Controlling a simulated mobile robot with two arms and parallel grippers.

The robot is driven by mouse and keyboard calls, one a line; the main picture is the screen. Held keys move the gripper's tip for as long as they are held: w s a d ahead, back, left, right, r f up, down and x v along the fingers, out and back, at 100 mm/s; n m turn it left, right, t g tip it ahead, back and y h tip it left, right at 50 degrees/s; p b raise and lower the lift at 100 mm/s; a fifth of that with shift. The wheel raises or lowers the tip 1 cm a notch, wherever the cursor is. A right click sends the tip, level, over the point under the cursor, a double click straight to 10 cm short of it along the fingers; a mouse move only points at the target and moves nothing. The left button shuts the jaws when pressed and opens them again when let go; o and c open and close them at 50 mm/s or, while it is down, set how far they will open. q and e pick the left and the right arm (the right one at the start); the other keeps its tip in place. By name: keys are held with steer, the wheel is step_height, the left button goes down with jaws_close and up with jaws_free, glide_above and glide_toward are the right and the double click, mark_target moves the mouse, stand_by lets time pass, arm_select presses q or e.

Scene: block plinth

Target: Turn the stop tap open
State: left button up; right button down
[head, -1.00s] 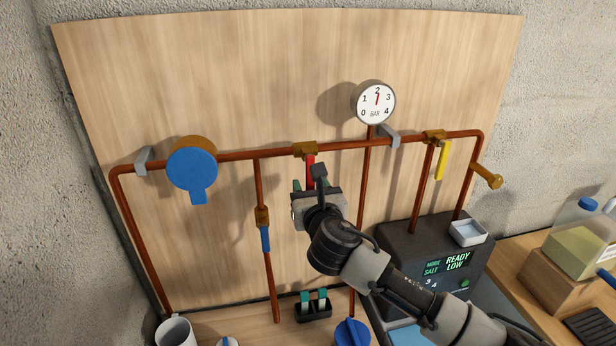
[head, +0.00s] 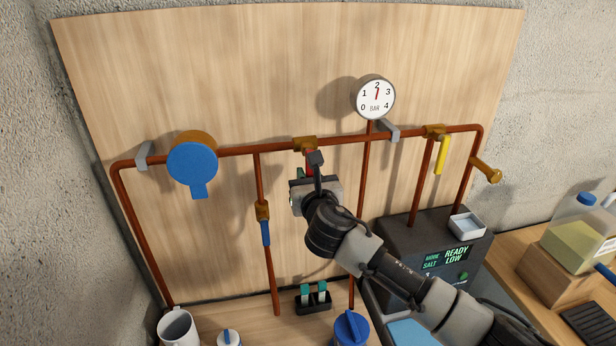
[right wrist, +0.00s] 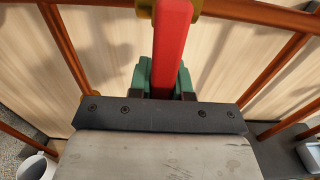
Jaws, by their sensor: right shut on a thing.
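The tap with the red lever has a brass body (head: 304,144) on the upper copper pipe, left of the gauge. Its red lever (head: 311,163) hangs down from the body, and its lower part is hidden by my right gripper (head: 312,174). In the right wrist view the red lever (right wrist: 172,45) runs between the green fingertips of my right gripper (right wrist: 166,78), which is shut on it. The pressure gauge (head: 376,98) has its red needle near 2. My left gripper is not in view.
A yellow-levered tap (head: 440,155) is to the right, a blue-levered tap (head: 263,225) lower left, and a blue round housing (head: 192,165) farther left. A dark unit (head: 440,240) shows READY LOW. Below stand a mug (head: 176,328) and a blue-lidded container (head: 352,328).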

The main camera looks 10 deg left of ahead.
steer(key=shift+w+d+r+n+p, duration=0.2)
steer(key=shift+d+n+p, duration=0.2)
steer(key=shift+n+p, duration=0.45)
steer(key=shift+w+d+r+n+p, duration=0.15)
steer(key=shift+d+n, duration=0.25)
steer(key=shift+n, duration=0.45)
steer(key=shift+w+d+r+n+p, duration=0.15)
steer(key=shift+d+n, duration=0.25)
steer(key=shift+n, duration=0.45)
steer(key=shift+w+d+r+n+p, duration=0.15)
steer(key=shift+d+n, duration=0.25)
steer(key=shift+n, duration=0.45)
steer(key=shift+f, duration=0.1)
steer(key=c, duration=1)
jaws_free()
steer(key=shift+c, duration=0.2)
